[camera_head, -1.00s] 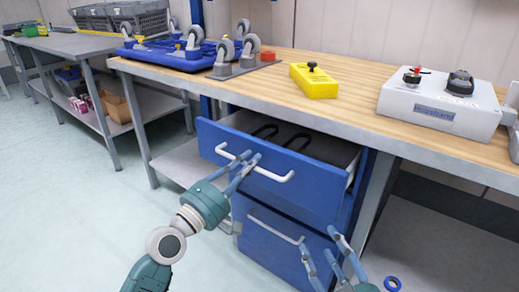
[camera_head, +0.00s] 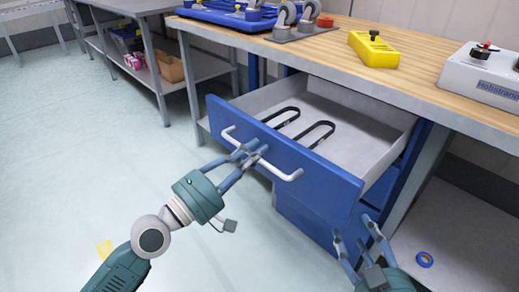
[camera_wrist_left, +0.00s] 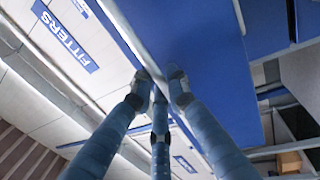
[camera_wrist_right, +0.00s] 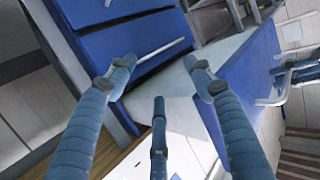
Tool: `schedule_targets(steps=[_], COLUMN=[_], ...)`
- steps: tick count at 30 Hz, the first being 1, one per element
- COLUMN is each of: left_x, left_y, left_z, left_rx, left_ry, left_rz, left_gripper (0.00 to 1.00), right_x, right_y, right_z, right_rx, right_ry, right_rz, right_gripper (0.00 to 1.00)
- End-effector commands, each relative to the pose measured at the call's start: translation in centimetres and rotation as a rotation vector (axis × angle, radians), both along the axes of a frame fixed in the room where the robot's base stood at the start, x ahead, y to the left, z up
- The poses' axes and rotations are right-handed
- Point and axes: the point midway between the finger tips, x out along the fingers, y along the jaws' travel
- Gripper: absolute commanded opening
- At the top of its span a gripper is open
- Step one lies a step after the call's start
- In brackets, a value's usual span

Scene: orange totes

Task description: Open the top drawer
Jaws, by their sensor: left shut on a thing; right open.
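The top drawer (camera_head: 300,165) is blue with a white inside and stands well out from the cabinet under the workbench. Two black U-shaped items (camera_head: 300,125) lie in it. My left gripper (camera_head: 250,157) is shut on the white bar handle (camera_head: 285,174) of the drawer front. In the left wrist view my left fingers (camera_wrist_left: 160,85) are close against the blue front. My right gripper (camera_head: 358,240) is open and empty, low beside the right end of the drawer. In the right wrist view, its fingers (camera_wrist_right: 158,80) are spread apart near the cabinet's blue fronts.
The wooden workbench (camera_head: 420,85) carries a yellow box (camera_head: 374,50), a grey device (camera_head: 485,75) and a blue dolly with casters. The floor left of the drawer is clear.

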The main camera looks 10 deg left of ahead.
Motion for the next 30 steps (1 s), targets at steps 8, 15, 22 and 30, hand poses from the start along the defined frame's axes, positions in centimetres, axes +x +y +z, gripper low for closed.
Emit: schedule_targets(steps=[8,15,22,30], left_x=[-0.1,-0.1,-0.1,-1.5], left_y=[0.1,0.1,0.1,1.1], left_z=[-0.2,-0.2,-0.1,-0.6], left_rx=[0.002,0.002,0.001,0.008], left_ry=[0.003,0.003,0.001,0.003], left_rz=[0.0,0.0,0.0,-0.001], left_gripper=[0.0,0.34,0.34,0.34], right_x=[0.1,0.0,0.1,0.1], right_y=[0.1,0.1,0.2,0.1], right_z=[0.2,0.1,0.1,0.1], right_rx=[0.003,0.002,0.003,0.003], right_ry=[-0.008,-0.006,-0.004,-0.004], right_rz=[0.001,0.001,0.003,0.003], right_gripper=[0.52,0.52,0.52,0.52])
